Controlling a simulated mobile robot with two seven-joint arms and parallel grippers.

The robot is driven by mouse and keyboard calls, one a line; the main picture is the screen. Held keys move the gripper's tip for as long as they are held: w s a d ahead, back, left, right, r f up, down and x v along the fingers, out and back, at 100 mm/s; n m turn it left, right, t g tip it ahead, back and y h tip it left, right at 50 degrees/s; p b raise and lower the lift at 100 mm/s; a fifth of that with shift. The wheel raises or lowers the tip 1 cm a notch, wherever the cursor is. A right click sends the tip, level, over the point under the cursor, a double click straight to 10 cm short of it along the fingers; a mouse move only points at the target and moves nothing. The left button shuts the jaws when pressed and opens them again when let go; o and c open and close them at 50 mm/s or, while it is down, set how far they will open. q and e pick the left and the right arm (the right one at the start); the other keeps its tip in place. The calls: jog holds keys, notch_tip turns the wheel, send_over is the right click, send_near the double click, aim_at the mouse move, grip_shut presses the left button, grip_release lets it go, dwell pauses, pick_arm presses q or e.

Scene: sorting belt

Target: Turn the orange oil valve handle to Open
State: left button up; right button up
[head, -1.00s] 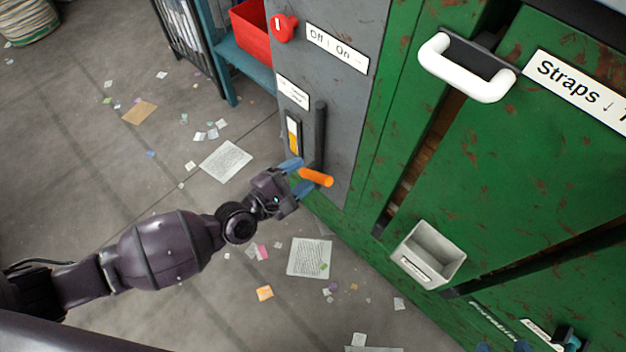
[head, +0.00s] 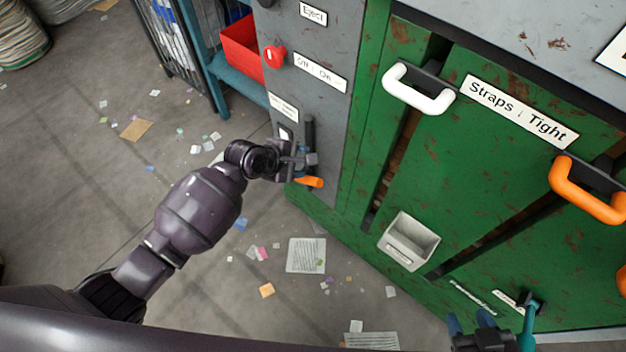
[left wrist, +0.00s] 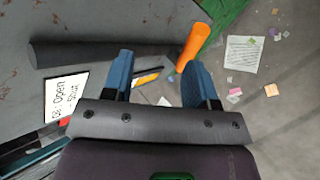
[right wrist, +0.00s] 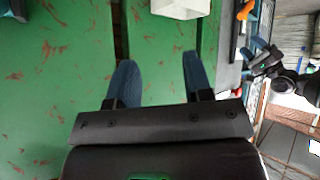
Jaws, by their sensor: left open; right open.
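The orange valve handle (head: 313,182) sticks out at the lower end of a dark upright bar (head: 310,140) on the grey panel. In the left wrist view the handle (left wrist: 196,42) lies beside the right-hand finger, partly behind it; contact cannot be told. My left gripper (head: 303,168) is open at the handle, its fingers partly hidden by its wrist. A white plate reading Open and Shut (left wrist: 64,97) shows in the left wrist view. My right gripper (right wrist: 157,70) is open and empty before the green machine, and shows low in the head view (head: 475,328).
The grey panel carries a red Off/On knob (head: 275,57). The green machine (head: 480,170) has a white handle (head: 418,92), another orange handle (head: 585,192) and a grey bin (head: 409,240). A teal lever (head: 529,325) stands beside my right gripper. Papers litter the floor.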

aim_at(311, 182)
pick_arm(q)
jog(key=d+f+b, duration=0.1)
jog(key=f, duration=0.2)
jog(key=d+f+g+b, duration=0.1)
jog(key=f+b, duration=0.1)
jog(key=f, duration=0.2)
jog(key=d+f+g+y+b, duration=0.1)
jog(key=f, duration=0.2)
jog(key=shift+f+m, duration=0.3)
jog(key=shift+f, duration=0.1)
jog(key=shift+w+d+f+b, duration=0.15)
jog(key=shift+w+f+b, duration=0.05)
jog(key=shift+b, duration=0.2)
jog(key=shift+w+d, duration=0.15)
jog(key=shift+w, duration=0.05)
pick_arm(e)
jog(key=shift+w+a+f+n, duration=0.2)
jog(key=shift+a+f+n, duration=0.1)
jog(key=shift+f, duration=0.1)
jog(key=shift+w+a+f+n, duration=0.2)
jog(key=shift+f+n, duration=0.1)
jog(key=shift+f, duration=0.1)
pick_arm(q)
grip_shut()
